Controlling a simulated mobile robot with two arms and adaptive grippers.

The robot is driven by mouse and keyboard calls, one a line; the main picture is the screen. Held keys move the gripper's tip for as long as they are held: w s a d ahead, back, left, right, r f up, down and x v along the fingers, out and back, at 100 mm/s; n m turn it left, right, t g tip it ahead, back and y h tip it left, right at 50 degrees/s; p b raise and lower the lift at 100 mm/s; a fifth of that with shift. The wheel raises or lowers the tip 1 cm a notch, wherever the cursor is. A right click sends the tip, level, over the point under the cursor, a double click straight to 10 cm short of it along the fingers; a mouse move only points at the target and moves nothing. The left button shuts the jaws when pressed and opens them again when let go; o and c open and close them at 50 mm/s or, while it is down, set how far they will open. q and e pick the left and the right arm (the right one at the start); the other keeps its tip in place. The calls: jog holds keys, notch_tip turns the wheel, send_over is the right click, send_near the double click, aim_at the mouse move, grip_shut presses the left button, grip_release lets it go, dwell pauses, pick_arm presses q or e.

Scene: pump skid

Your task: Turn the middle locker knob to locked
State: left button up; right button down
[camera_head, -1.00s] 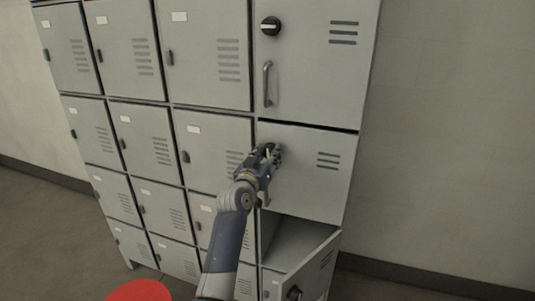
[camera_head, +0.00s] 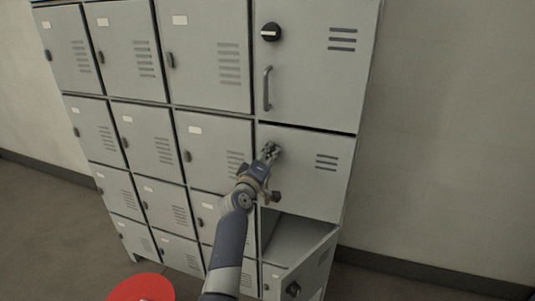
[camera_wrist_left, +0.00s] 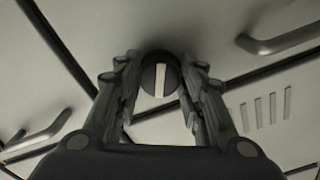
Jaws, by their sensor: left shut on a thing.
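The middle locker door (camera_head: 305,175) in the right column is shut. My left gripper (camera_head: 270,152) is at the knob near this door's upper left, and the fingers mostly hide the knob in the head view. In the left wrist view the round dark knob (camera_wrist_left: 160,82) with a pale bar sits between the two fingers of my left gripper (camera_wrist_left: 160,85). The fingers are closed on it from both sides. The bar stands nearly upright in that picture. My right gripper is not in view.
Above is a shut locker door (camera_head: 312,75) with its own knob (camera_head: 271,32) and handle (camera_head: 267,88). Below, a locker door (camera_head: 312,268) stands open. Several shut lockers fill the left. A red round object (camera_head: 140,288) is at the bottom edge.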

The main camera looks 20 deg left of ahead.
pick_arm(q)
jog(key=n+p, duration=0.1)
jog(key=n, duration=0.4)
jog(key=shift+n+p, duration=0.3)
dwell(0.4)
jog(key=o, duration=1.1)
